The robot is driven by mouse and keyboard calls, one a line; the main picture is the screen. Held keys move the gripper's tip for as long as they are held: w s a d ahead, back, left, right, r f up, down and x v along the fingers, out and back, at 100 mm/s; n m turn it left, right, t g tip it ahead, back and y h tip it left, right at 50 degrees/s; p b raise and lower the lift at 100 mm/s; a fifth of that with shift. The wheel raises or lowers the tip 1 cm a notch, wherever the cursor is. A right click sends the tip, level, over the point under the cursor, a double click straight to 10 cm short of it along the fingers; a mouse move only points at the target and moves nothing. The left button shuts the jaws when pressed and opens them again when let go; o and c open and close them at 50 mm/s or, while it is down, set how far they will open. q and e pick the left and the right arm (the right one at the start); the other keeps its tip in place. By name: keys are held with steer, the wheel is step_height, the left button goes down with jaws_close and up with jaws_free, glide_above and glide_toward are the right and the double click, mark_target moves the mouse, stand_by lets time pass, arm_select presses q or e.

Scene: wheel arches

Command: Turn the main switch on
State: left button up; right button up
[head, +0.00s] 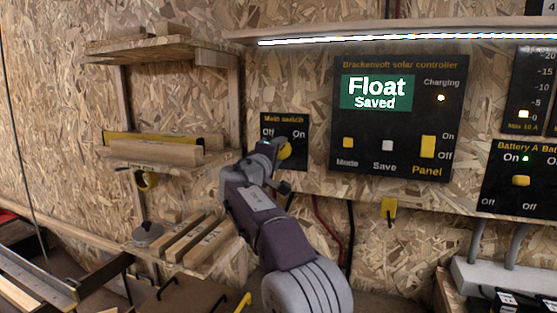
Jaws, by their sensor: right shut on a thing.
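The main switch panel (298,131) is a small black plate on the wooden wall, with "Off" at its left and "On" at its right. Its yellow knob (286,152) is partly hidden behind my right gripper (278,151). That gripper is at the panel, shut on the knob. The gripper and wrist cover the panel's lower left, so the knob's pointing direction cannot be told. My left gripper is not in view.
The solar controller (347,135) right of the switch reads "Float Saved". A lit shelf (400,39) runs above it. A wooden rack (177,159) with shelves stands at left. A yellow hook (389,208) and cables hang below the panels.

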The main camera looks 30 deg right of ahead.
steer(key=shift+m, duration=0.6)
steer(key=o, duration=1.4)
steer(key=shift+c, duration=0.2)
steer(key=shift+b, duration=0.3)
steer(key=b+v, duration=0.1)
steer(key=v, duration=0.8)
steer(key=shift+b, duration=0.3)
steer(key=shift+f, duration=0.1)
